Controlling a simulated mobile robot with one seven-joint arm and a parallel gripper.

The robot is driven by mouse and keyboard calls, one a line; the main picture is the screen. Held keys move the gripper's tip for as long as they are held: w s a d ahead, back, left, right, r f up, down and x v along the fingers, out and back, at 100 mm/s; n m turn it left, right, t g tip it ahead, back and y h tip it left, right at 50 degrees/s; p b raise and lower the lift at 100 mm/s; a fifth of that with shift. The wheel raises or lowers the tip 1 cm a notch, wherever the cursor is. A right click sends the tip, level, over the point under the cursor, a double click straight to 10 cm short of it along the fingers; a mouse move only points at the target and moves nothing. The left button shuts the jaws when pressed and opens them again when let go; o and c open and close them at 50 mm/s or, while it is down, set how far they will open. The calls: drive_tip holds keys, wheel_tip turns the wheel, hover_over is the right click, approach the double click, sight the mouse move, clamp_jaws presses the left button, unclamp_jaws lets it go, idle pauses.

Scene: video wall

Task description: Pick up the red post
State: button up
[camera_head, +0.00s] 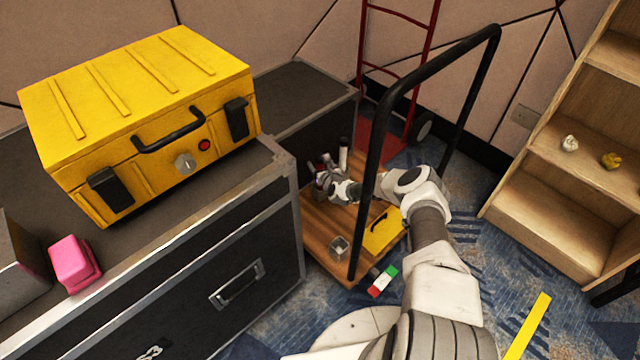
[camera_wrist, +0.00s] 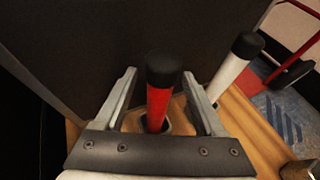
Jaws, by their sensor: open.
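The red post (camera_wrist: 156,108) has a black cap and stands upright in the wrist view, its foot near a dark ring on the wooden deck. My gripper (camera_wrist: 165,92) is open, with one finger on each side of the post and visible gaps between. In the head view my gripper (camera_head: 318,172) is low over the wooden cart (camera_head: 318,240), at its far left part. The red post is mostly hidden there by my gripper and arm. A white post (camera_wrist: 232,72) with a black cap stands just outside the right finger; it also shows in the head view (camera_head: 343,155).
A black case (camera_head: 200,270) bearing a yellow toolbox (camera_head: 140,110) stands left of the cart. The cart's black handle (camera_head: 372,170) rises beside my arm. A yellow box (camera_head: 383,232) and a small metal cup (camera_head: 338,247) are on the deck. A dark wall (camera_wrist: 90,40) stands close behind the post.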

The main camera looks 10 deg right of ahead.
clamp_jaws()
idle(0.3)
drive_tip(key=shift+r, duration=0.1)
idle(1.0)
